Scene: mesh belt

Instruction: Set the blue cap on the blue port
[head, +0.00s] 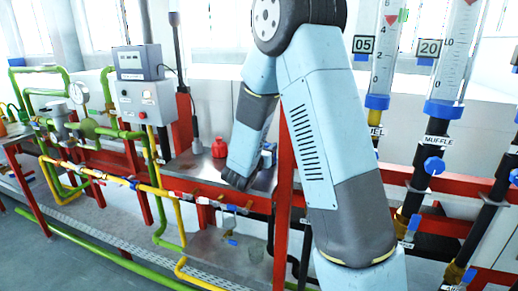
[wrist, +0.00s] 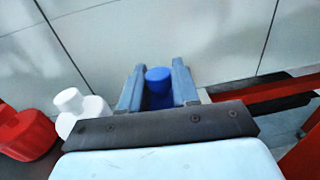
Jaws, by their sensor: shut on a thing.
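In the wrist view, the blue cap (wrist: 158,76) is between the two blue-grey fingers of my gripper (wrist: 158,67), which is shut on it. Its round knob shows; its lower part is partly hidden between the fingers and behind the dark palm. Whether it still touches a surface cannot be told. In the head view my forearm reaches down to the bench behind the red frame, and the cap cannot be made out there. I cannot pick out the blue port for certain in either view.
In the wrist view a white cap-shaped piece (wrist: 80,110) and a red one (wrist: 25,133) stand left of my gripper. The red piece (head: 219,148) also shows in the head view. A control box (head: 146,101), green and yellow pipes and a red upright (head: 284,190) crowd the area.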

